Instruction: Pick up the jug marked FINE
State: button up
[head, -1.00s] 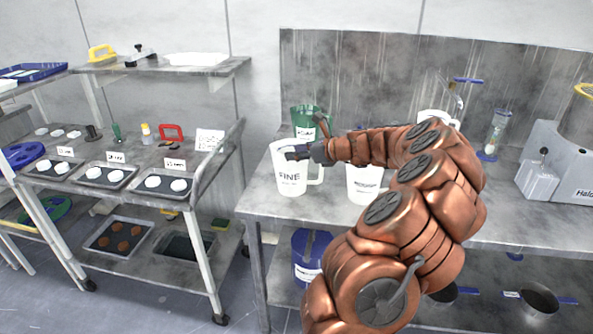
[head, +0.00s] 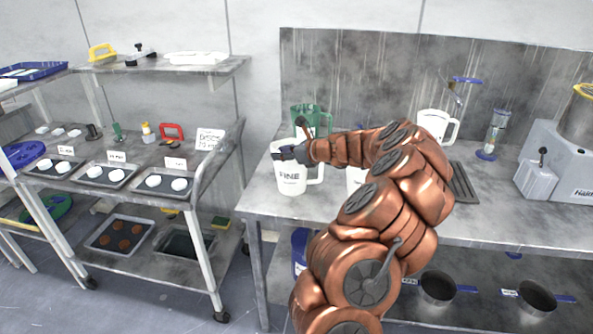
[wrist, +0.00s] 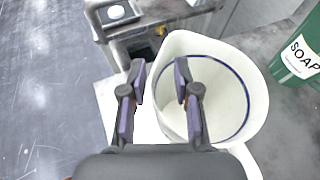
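The white jug marked FINE (head: 291,180) stands upright at the left end of the steel bench, its handle to the right. In the wrist view I look down into the jug (wrist: 232,88), which has a blue line around its inside. My gripper (head: 284,152) is at the jug's rim in the head view. In the wrist view my gripper (wrist: 160,82) is open, its fingers apart. The jug's wall passes between them, with the right finger over the jug's mouth and the left finger outside. I cannot tell whether either finger touches it.
A green SOAP jug (head: 322,120) stands close behind. A white jug (head: 357,178) is partly hidden by my arm, and another white jug (head: 437,125) stands farther back. A cart (head: 203,170) with trays of white discs stands left of the bench (head: 480,220).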

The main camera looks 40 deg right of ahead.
grip_shut()
jog(key=shift+r, duration=0.1)
dwell(0.5)
